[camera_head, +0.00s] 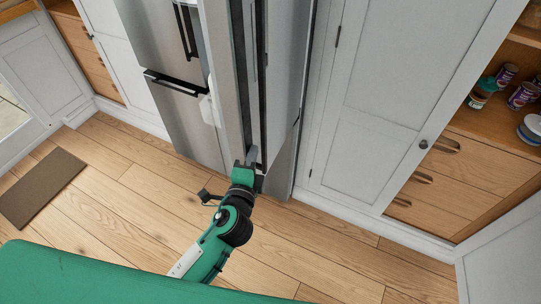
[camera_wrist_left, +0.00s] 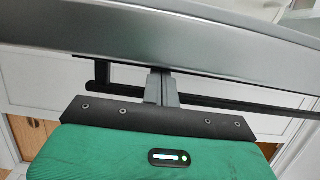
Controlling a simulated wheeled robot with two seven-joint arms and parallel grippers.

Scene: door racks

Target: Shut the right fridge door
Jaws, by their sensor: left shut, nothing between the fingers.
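The right fridge door (camera_head: 224,70) stands open, seen nearly edge-on in the head view, with white inner bins (camera_head: 207,110) showing on its left side. A black handle (camera_head: 262,70) runs along its other side. My left gripper (camera_head: 251,157) is shut and empty, at the lower part of this door on the handle side. In the left wrist view the shut fingers (camera_wrist_left: 161,88) point at the grey door (camera_wrist_left: 170,42), close to the black handle bar (camera_wrist_left: 235,101). I cannot tell whether they touch. My right gripper is out of view.
Other steel fridge fronts with black handles (camera_head: 172,84) are at the left. A tall white cabinet (camera_head: 375,85) stands to the right, then open shelves with cans (camera_head: 505,74) and drawers (camera_head: 440,190). A brown mat (camera_head: 40,187) lies on the otherwise clear wooden floor.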

